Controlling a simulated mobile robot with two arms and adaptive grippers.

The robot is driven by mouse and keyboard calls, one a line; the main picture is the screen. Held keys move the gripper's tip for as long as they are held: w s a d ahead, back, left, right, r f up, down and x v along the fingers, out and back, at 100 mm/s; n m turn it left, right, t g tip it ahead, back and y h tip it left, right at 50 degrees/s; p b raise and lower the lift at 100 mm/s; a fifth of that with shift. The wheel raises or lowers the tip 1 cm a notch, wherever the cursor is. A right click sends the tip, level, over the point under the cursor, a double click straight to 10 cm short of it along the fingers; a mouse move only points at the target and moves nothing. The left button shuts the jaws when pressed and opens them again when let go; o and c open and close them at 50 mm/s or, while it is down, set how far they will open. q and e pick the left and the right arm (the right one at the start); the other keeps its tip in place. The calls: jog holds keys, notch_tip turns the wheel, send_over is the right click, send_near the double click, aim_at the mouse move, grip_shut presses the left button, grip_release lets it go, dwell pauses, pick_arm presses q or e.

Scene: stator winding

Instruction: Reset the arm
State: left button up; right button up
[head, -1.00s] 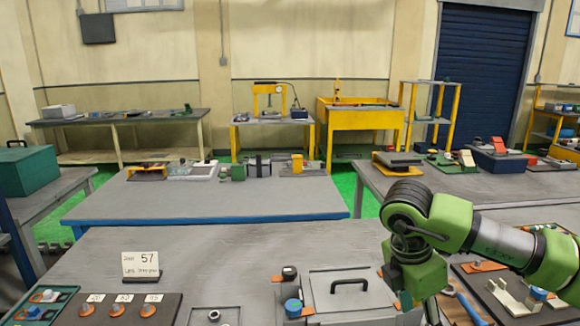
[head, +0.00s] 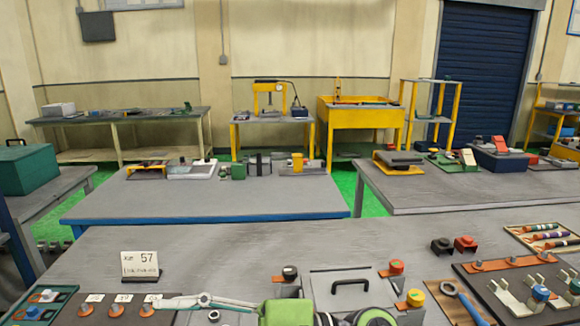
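One of my arms shows only at the bottom edge of the head view, as a green link and a dark round joint. A slender pale grey piece with a ring-like teal part reaches left from the green link, over the edge of the board with orange parts. I cannot tell whether it is part of the gripper or something held. No clear pair of fingertips shows. No second arm is in view.
A grey lidded box (head: 347,297) with a black handle stands at the front centre of the near table (head: 220,250). Black and red blocks, a blue-ended wrench (head: 462,302) and a dark parts board lie right. The table's middle is clear.

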jog(key=w+d+r+m+t+h, duration=0.3)
jog(key=w+d+m+t+h, duration=0.2)
jog(key=w+d+m+t, duration=1.2)
jog(key=s+d+f+m+t+h, duration=0.1)
jog(key=d+f+m+h, duration=0.45)
jog(key=f, duration=0.45)
jog(key=d+f+m+h, duration=0.5)
jog(key=f+h, duration=0.2)
jog(key=f, duration=0.3)
jog(key=s+d+f+g+h, duration=0.1)
jog(key=s+d+f+g, duration=0.2)
jog(key=s+f, duration=0.3)
jog(key=s+d+f+g+h, duration=0.1)
jog(key=s+d+f+g, duration=0.2)
jog(key=f, duration=0.5)
jog(key=s+d+f+n+g, duration=0.1)
jog(key=s+f+g, duration=0.25)
jog(key=s, duration=0.55)
jog(key=s+f+g, duration=0.3)
jog(key=s+f, duration=0.1)
jog(key=s, duration=0.4)
notch_tip(320, 180, down, 27)
jog(key=s, duration=0.2)
jog(key=s+d+f+g, duration=0.2)
jog(key=s+d+f, duration=0.1)
jog(key=s+f, duration=1.2)
jog(key=shift+s+f, duration=0.25)
jog(key=shift+s, duration=0.5)
